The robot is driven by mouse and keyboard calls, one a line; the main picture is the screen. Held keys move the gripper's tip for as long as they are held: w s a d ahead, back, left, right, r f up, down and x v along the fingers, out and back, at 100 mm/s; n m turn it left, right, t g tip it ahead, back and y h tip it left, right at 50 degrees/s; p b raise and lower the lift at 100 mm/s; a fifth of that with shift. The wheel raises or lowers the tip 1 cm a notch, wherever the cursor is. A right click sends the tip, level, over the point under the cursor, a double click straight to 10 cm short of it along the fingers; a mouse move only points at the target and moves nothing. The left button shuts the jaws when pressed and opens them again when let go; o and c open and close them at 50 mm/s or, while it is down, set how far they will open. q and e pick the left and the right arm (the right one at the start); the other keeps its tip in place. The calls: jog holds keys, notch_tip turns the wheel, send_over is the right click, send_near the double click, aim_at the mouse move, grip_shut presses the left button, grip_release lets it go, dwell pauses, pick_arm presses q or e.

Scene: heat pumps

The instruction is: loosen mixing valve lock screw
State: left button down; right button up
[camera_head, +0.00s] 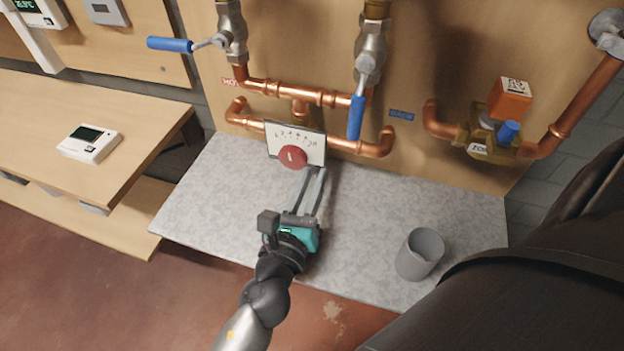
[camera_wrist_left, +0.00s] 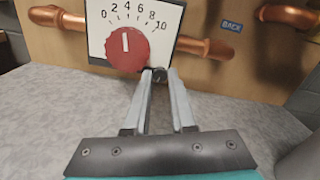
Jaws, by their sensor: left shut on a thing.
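The mixing valve has a white dial plate (camera_head: 312,143) with a scale and a red round knob (camera_head: 292,157), mounted in front of the copper pipes. In the left wrist view, the red knob (camera_wrist_left: 126,48) has its white mark pointing up, between the 2 and the 4. A small dark lock screw (camera_wrist_left: 159,75) sits at the lower right of the knob. My left gripper (camera_head: 315,171) reaches up from below, and its fingertips (camera_wrist_left: 160,79) are shut on the lock screw. The fingers hide part of the screw. My right gripper is not in view.
A grey cup (camera_head: 420,254) stands on the grey speckled counter (camera_head: 210,205) at the right. Valves with blue levers (camera_head: 356,118) hang above the dial. An orange-topped pump (camera_head: 509,98) is at the right. A white thermostat (camera_head: 90,143) lies on the wooden bench.

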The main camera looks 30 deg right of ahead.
pick_arm(q)
jog(key=n, duration=0.4)
jog(key=shift+n, duration=0.3)
jog(key=n, duration=0.3)
jog(key=shift+n+p, duration=0.3)
jog(key=shift+p, duration=0.1)
jog(key=n+p, duration=0.1)
jog(key=n, duration=0.3)
jog(key=shift+f+n+p, duration=0.1)
jog(key=shift+n+p, duration=0.7)
jog(key=shift+n, duration=1.6)
jog(key=c, duration=1)
grip_release()
jog(key=p+v, duration=0.1)
jog(key=v, duration=1.4)
jog(key=shift+a, duration=0.15)
